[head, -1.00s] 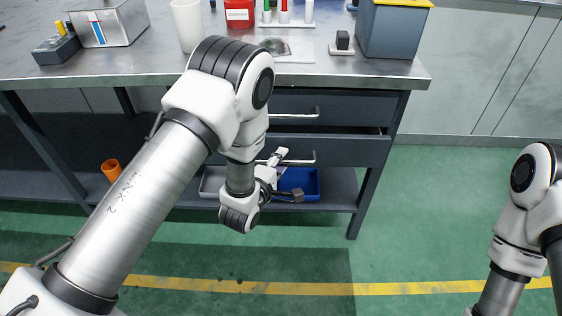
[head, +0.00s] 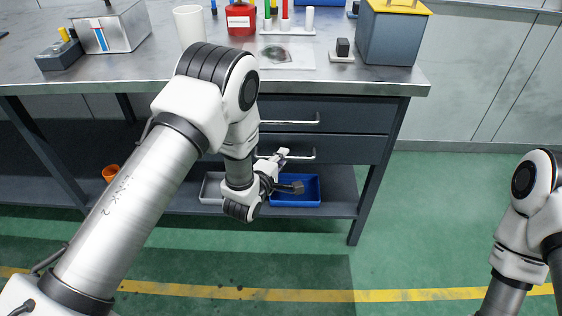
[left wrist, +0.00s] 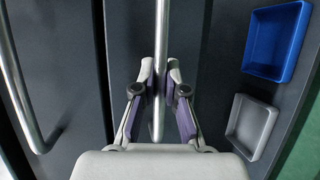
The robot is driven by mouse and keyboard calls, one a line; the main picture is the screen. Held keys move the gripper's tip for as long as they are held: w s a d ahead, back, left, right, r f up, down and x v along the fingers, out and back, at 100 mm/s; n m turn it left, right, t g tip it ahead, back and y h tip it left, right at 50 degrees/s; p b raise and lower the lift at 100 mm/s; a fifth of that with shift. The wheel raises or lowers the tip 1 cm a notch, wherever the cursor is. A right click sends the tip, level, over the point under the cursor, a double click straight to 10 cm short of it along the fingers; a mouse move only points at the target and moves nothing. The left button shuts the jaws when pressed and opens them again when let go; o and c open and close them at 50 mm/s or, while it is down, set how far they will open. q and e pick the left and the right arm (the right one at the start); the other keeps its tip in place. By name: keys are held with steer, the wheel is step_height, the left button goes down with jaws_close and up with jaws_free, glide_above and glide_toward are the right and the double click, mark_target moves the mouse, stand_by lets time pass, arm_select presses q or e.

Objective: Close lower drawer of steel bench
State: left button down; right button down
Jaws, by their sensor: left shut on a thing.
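The steel bench (head: 415,82) has two dark drawers. The lower drawer (head: 350,150) looks flush, or nearly flush, with the upper drawer (head: 365,113) above it. Its bar handle (head: 304,156) is partly hidden by my left arm. The upper drawer's handle (left wrist: 18,85) stands apart at the left there. My right gripper is out of view.
A blue bin (head: 310,190) and a grey bin (head: 211,188) sit on the bench's lower shelf (head: 338,206), below the gripper. An orange cup (head: 111,173) is further left. Several items stand on the benchtop. The green floor in front is clear.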

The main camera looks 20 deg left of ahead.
arm_select(q)
steer(key=c, duration=1.5)
jaws_free()
steer(key=shift+w+r, duration=0.15)
steer(key=o, duration=0.3)
steer(key=shift+w+a, duration=0.1)
steer(key=v, duration=1.2)
